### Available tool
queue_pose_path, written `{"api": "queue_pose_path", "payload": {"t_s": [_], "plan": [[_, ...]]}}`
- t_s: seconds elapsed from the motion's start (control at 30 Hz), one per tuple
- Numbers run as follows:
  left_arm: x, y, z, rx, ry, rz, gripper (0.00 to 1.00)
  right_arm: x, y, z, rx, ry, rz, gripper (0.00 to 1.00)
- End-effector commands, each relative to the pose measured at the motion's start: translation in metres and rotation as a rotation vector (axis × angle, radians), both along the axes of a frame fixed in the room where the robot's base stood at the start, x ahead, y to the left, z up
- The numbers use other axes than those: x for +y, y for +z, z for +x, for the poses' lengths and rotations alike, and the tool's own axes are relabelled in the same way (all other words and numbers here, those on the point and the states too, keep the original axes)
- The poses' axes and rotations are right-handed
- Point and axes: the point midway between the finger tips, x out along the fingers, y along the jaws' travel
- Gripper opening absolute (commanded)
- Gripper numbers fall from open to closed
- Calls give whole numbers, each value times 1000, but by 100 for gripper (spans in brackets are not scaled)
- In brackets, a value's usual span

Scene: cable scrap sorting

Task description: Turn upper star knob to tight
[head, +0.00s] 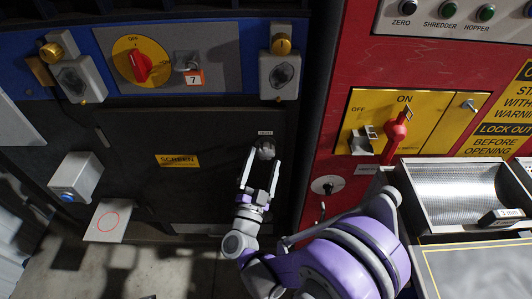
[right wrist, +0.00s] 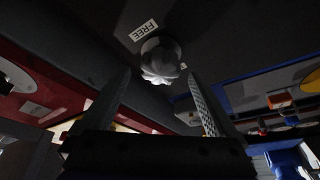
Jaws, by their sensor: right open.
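A dark star knob (head: 266,149) sits on the black panel below the small label (head: 265,133). In the right wrist view the star knob (right wrist: 161,62) looks pale and lobed, with a label reading FREE (right wrist: 143,30) beside it. My right gripper (head: 263,161) is open, its two fingers pointing at the knob from below in the head view. In the right wrist view the fingers (right wrist: 159,76) lie to either side of the knob's near end. I cannot tell whether they touch it. My left gripper is not in view.
A yellow SCREEN label (head: 177,161) is left on the black panel. A red cabinet with an ON/OFF lever (head: 396,132) stands to the right, with a metal tray (head: 455,187) below. Blue panel switches (head: 140,66) are above. The panel around the knob is clear.

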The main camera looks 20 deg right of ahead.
Motion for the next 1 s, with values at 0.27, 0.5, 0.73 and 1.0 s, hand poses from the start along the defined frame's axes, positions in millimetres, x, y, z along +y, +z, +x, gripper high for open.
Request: {"api": "queue_pose_path", "payload": {"t_s": [0.27,0.5,0.73,1.0], "plan": [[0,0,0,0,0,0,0,28,-16,-44,0,3,1,94],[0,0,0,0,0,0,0,36,-21,-59,0,0,0,94],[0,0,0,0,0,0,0,36,-21,-60,-1,-1,0,94],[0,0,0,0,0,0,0,36,-21,-60,0,0,0,94]]}}
